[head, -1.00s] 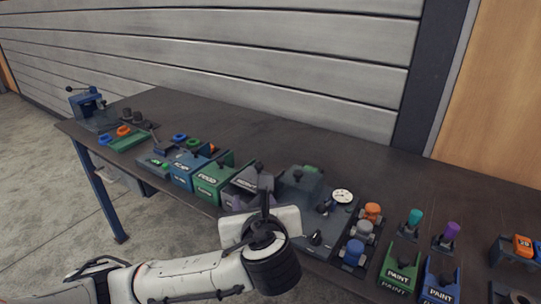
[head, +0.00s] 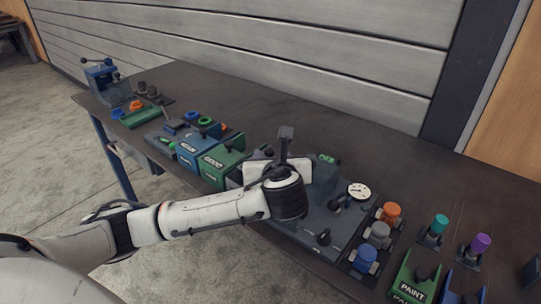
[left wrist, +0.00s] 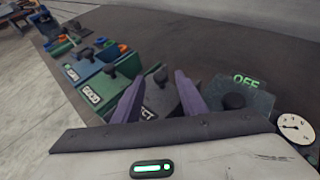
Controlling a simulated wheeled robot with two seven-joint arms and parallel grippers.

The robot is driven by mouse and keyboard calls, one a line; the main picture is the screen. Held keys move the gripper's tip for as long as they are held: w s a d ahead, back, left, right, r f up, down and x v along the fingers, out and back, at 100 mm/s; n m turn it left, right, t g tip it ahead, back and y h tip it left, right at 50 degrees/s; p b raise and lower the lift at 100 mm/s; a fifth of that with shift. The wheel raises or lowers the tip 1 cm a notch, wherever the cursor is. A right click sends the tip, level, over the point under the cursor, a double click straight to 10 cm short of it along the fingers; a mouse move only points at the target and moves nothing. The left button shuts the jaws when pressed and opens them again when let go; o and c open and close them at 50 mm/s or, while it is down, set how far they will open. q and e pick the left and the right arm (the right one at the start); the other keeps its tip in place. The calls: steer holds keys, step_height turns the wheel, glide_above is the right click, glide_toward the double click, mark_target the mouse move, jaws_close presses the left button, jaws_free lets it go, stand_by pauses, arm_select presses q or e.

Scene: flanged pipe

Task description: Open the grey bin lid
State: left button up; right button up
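The grey bin (left wrist: 161,100), with lettering ending in "CT" on its front, shows in the left wrist view between the two purple fingers of my left gripper (left wrist: 159,76). Its lid looks down, with a dark knob (left wrist: 160,75) on top. The knob appears between the fingertips; I cannot tell whether they touch it. The fingers are apart, so the gripper is open. In the head view my left gripper's body (head: 262,171) hides most of the grey bin. My right gripper is not in view.
A green bin (head: 217,166) and a blue bin (head: 190,150) stand left of the grey one. Right of it are a grey panel with a green "OFF" sign (left wrist: 245,80) and a round gauge (head: 358,190). The back of the dark table (head: 250,105) is clear.

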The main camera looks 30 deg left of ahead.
arm_select(q)
steer(key=shift+w+a+f, duration=0.1)
steer(key=shift+w+a, duration=0.1)
steer(key=shift+w, duration=0.1)
jaws_close()
steer(key=shift+w+d+p, duration=0.1)
steer(key=shift+w+p, duration=0.8)
steer(key=shift+w, duration=1.2)
jaws_free()
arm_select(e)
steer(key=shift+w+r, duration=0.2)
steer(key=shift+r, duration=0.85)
arm_select(q)
steer(key=shift+s+d, duration=0.1)
